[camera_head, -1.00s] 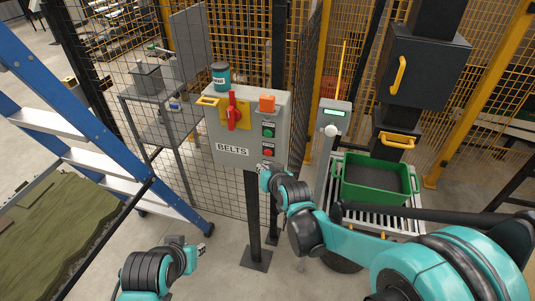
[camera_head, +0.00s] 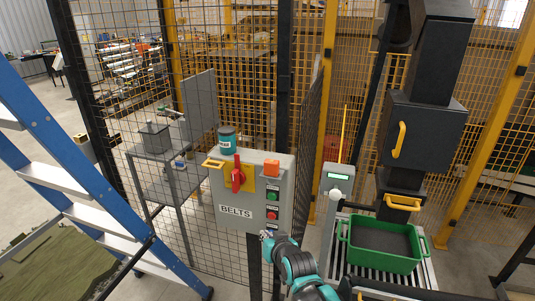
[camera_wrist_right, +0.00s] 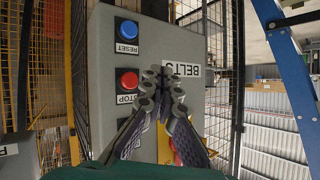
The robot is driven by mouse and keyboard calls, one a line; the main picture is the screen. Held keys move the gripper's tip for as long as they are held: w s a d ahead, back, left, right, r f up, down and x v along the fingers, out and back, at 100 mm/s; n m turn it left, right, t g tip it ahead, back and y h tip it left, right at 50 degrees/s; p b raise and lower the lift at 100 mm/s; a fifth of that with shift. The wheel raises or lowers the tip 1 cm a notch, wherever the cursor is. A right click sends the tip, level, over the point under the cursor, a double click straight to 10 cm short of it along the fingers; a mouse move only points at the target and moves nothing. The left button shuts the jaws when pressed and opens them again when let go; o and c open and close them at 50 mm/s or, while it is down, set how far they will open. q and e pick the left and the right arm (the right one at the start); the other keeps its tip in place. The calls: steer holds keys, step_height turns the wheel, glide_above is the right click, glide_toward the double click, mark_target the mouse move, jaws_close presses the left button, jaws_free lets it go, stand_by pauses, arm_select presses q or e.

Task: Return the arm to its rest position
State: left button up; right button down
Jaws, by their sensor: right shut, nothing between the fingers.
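My right gripper (camera_head: 267,236) is shut and empty, in front of the lower right part of the grey BELTS control box (camera_head: 236,190). In the right wrist view the closed fingertips (camera_wrist_right: 163,78) are before the box face, near the BELTS label (camera_wrist_right: 183,69); I cannot tell whether they touch it. That view also shows a red STOP button (camera_wrist_right: 128,79) and a blue RESET button (camera_wrist_right: 127,29). The right arm comes up from the bottom of the head view. My left gripper is out of view.
A teal-labelled can (camera_head: 227,140) stands on the box. A red handle (camera_head: 238,176) is on its front. A green crate (camera_head: 342,252) sits on rollers at the right. A blue ladder (camera_head: 70,155) stands at the left. Mesh fencing (camera_head: 255,60) is behind.

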steer(key=s+d+g+h, duration=0.2)
steer(key=s+d, duration=0.6)
steer(key=s, duration=0.5)
steer(key=s+d+m+g+h, duration=0.1)
steer(key=s+d+g+h, duration=0.1)
steer(key=s+d, duration=0.7)
steer(key=s, duration=0.3)
steer(key=shift+s+d+f, duration=0.15)
steer(key=shift+s+d, duration=0.15)
steer(key=shift+s, duration=0.1)
